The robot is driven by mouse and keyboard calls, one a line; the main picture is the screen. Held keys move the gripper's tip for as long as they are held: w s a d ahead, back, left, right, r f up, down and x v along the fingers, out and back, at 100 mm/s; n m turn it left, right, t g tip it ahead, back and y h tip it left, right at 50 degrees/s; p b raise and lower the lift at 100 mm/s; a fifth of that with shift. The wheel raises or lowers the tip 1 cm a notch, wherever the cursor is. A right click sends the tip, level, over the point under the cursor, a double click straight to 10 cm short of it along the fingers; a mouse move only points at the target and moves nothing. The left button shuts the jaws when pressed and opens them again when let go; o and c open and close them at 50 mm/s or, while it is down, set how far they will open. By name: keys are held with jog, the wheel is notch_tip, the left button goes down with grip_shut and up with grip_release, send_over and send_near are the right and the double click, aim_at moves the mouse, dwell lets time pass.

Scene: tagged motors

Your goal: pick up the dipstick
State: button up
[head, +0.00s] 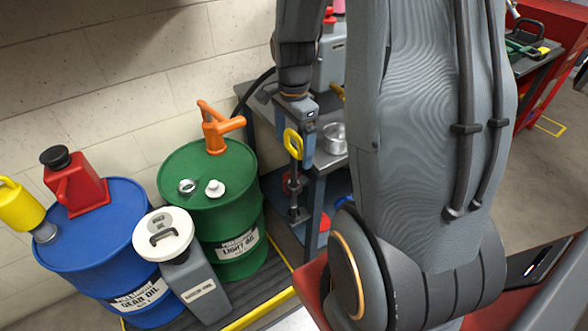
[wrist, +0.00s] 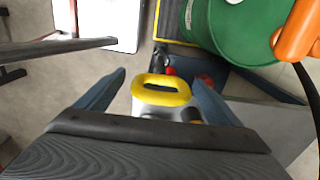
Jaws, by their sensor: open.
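In the wrist view the yellow loop (wrist: 162,82) lies between my two spread fingers, with clear gaps on both sides. My gripper (wrist: 160,78) is open and holds nothing. In the head view my gripper (head: 302,150) is beside the loop, and its fingers are partly hard to make out.
A green drum (head: 235,215) with an orange pump (head: 215,128) stands to the left. A blue drum (head: 105,235) and a grey canister (head: 195,285) are farther left. A metal pot (head: 334,138) is on the table at the right. Yellow-edged dark matting lies below.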

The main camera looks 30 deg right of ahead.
jog(key=shift+w+f+p, duration=0.1)
jog(key=shift+f+p, duration=0.6)
jog(key=shift+f, duration=1.65)
jog(key=shift+c, duration=0.3)
jog(key=c, duration=1.4)
